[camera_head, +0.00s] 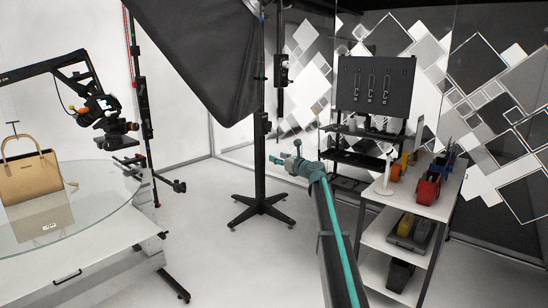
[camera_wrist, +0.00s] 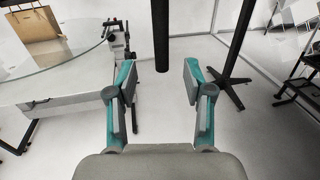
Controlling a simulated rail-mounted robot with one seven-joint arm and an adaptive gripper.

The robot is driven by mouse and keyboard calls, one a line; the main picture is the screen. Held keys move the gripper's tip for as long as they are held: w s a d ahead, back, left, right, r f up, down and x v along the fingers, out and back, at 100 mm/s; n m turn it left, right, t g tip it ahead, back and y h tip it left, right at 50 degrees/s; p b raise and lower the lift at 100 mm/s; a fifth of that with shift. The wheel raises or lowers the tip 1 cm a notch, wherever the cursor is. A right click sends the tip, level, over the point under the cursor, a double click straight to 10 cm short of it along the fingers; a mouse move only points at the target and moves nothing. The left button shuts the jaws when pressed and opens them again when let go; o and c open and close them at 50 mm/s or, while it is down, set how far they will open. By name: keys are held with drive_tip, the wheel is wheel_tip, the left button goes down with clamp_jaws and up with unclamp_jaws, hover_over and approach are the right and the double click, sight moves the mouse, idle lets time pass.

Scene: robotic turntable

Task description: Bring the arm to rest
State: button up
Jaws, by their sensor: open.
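My gripper (camera_wrist: 158,82) is open and empty in the wrist view. Its two teal and grey fingers stand wide apart, with pale floor and part of a dark pole between and beyond them. In the head view my gripper (camera_head: 277,159) is small, at the end of my teal and dark arm, which reaches up from the bottom edge right of centre.
A tan handbag (camera_head: 33,178) stands on the glass turntable (camera_head: 105,190) at left. A softbox (camera_head: 200,50) hangs above its wheeled stand (camera_head: 261,205). A white shelf cart (camera_head: 425,200) with coloured bins stands right of my arm.

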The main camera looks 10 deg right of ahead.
idle(0.4)
drive_tip(key=s+a+f+n+g+h, duration=0.1)
drive_tip(key=s+a+f+n+g, duration=0.25)
drive_tip(key=s+f+n, duration=1)
drive_tip(key=s+a+f+n+g+h, duration=0.15)
drive_tip(key=s+f+g, duration=0.55)
drive_tip(key=f, duration=1.3)
drive_tip(key=s+a+f+n+g+h, duration=0.1)
drive_tip(key=s+a+f+n+g, duration=0.15)
drive_tip(key=s+f+n, duration=0.95)
drive_tip(key=s+a+f+n+g+h, duration=0.1)
drive_tip(key=s+f+g, duration=0.1)
drive_tip(key=s+f, duration=0.95)
drive_tip(key=s+f+g+h, duration=0.1)
drive_tip(key=s+f+g, duration=0.2)
drive_tip(key=s+f, duration=0.85)
drive_tip(key=s+f+n+g+h, duration=0.2)
drive_tip(key=s+g, duration=0.3)
drive_tip(key=s, duration=2.7)
drive_tip(key=shift+s+a+n, duration=0.2)
drive_tip(key=shift+a+n, duration=0.2)
